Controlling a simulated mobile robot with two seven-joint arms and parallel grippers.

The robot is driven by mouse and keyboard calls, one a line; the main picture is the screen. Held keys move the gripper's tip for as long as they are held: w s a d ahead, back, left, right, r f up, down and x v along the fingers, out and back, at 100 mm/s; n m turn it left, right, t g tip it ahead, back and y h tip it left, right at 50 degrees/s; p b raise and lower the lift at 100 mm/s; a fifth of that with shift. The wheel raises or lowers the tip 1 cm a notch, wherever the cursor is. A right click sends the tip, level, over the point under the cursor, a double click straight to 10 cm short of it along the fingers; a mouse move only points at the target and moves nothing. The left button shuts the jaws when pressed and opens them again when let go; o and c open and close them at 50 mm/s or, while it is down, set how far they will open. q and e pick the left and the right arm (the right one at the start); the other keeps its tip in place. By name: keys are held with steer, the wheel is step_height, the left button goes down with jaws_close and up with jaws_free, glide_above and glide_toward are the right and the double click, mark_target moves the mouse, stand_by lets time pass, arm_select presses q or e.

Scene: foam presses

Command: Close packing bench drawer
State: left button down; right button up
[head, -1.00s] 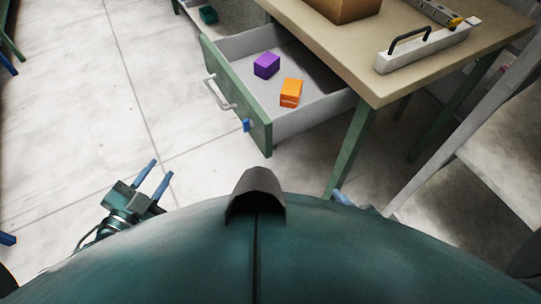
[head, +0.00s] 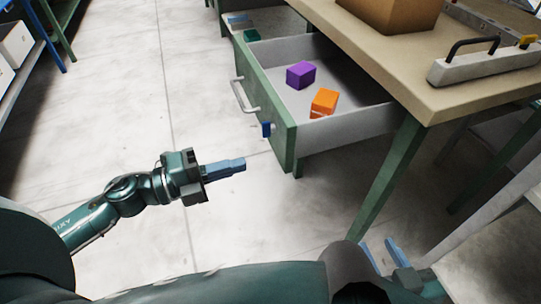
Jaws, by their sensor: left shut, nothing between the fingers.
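The packing bench drawer (head: 285,125) stands pulled out from under the bench top (head: 455,85). It has a green front, grey walls and a pale bar handle (head: 243,96). A purple box (head: 300,75) and an orange box (head: 324,102) lie inside it. My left gripper (head: 243,164) is shut and empty, in front of the drawer's green front and apart from it, with its fingers pointing right. My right gripper (head: 382,255) is low at the bottom right, below the bench, with its two blue fingers apart; its base is partly hidden by my body.
A blue part (head: 267,129) sits on the drawer front beside the handle. A cardboard box (head: 390,12) and a white block with a black handle (head: 480,62) are on the bench. A green bench leg (head: 388,175) stands right of the drawer.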

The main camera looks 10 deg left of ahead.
mark_target(285, 152)
arm_select(q)
steer(key=x, duration=0.7)
steer(key=shift+w+d+p, duration=0.2)
steer(key=shift+d+p, duration=0.1)
steer(key=shift+p, duration=0.05)
